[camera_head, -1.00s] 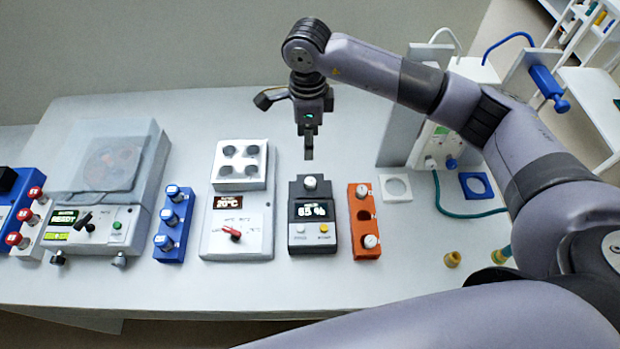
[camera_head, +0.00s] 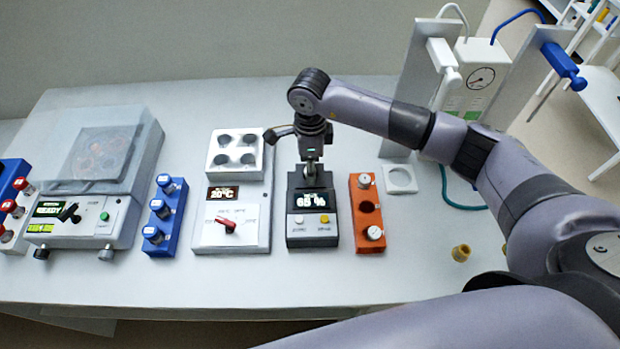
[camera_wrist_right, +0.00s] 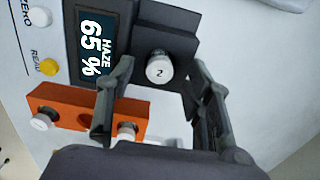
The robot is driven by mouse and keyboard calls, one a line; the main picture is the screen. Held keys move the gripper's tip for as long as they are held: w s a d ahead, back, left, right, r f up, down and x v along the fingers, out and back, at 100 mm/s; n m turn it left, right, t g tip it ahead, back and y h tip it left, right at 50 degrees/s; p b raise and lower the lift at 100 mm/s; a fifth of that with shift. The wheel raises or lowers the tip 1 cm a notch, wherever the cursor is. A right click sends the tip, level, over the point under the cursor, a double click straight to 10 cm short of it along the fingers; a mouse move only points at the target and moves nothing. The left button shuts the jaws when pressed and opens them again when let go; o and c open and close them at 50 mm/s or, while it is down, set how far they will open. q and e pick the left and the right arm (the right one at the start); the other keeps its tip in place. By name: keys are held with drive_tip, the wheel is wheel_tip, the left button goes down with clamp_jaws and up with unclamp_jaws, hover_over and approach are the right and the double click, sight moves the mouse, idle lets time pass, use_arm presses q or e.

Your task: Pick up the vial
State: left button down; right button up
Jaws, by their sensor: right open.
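The vial (camera_wrist_right: 160,68) stands in the well of the dark haze meter (camera_head: 313,230), which reads 65 %. In the right wrist view its white cap is marked 2. My right gripper (camera_wrist_right: 162,66) is open, pointing down over the meter. Its two fingers appear on either side of the cap, with gaps between. In the head view my right gripper (camera_head: 311,170) hides most of the vial, so I cannot tell how far down the fingers reach. My left gripper is not in view.
Right of the meter is an orange rack (camera_head: 369,236) with two white-capped vials and an empty middle hole. Left stand a hotplate-like block (camera_head: 207,236), a blue rack (camera_head: 170,240) with vials and a centrifuge-like machine (camera_head: 120,230). A small yellow cup (camera_head: 461,252) stands right.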

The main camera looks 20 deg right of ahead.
drive_tip(key=shift+f, duration=0.65)
drive_tip(key=shift+c, duration=0.2)
clamp_jaws()
